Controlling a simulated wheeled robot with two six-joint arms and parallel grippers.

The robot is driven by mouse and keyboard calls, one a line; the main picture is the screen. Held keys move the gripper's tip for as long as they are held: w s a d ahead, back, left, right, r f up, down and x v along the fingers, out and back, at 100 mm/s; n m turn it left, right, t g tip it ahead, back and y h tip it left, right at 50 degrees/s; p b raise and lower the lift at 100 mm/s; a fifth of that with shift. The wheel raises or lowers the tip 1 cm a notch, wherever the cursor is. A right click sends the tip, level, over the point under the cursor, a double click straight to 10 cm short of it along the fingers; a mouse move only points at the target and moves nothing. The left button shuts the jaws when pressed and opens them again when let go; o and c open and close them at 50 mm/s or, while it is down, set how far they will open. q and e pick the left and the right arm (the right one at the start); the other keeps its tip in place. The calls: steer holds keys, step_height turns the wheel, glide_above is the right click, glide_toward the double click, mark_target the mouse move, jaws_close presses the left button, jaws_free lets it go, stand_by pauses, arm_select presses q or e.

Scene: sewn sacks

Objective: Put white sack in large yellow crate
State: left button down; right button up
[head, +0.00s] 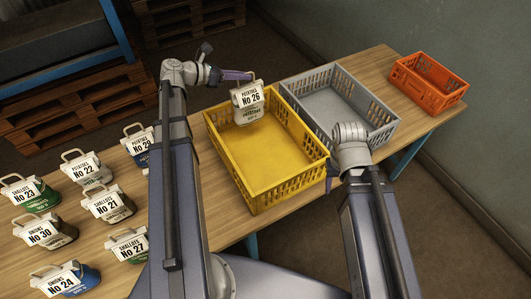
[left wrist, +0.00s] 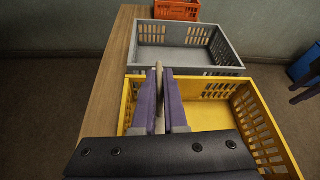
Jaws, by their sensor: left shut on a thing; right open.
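My left gripper (head: 238,76) is shut on the top handle of the white sack (head: 248,106), labelled "Potatoes No 26". The sack hangs upright over the far-left end of the large yellow crate (head: 226,167); I cannot tell how far above its floor it is. In the left wrist view, a pale strip of the sack (left wrist: 160,90) shows between the purple fingers, above the yellow crate (left wrist: 262,115). The visible crate floor is empty. My right gripper (left wrist: 306,92) shows only in part at the right edge of the left wrist view, away from the sack.
A grey crate (head: 388,131) stands beside the yellow one, and a smaller orange crate (head: 440,94) is at the far right. Several other labelled sacks (head: 107,204) stand on the wooden table at left. Pallets (head: 80,105) and a blue rack stand behind.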

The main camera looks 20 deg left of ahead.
mark_target(243, 99)
arm_select(q)
steer(key=shift+s+r, duration=0.15)
steer(key=shift+s, duration=0.05)
steer(key=shift+w+f+b, duration=0.1)
steer(key=shift+f+b, duration=0.4)
steer(key=shift+f, duration=0.1)
step_height(243, 99, down, 9)
steer(key=b, duration=0.9)
steer(key=shift+f, duration=0.1)
steer(key=c, duration=1)
jaws_free()
steer(key=shift+o, duration=0.2)
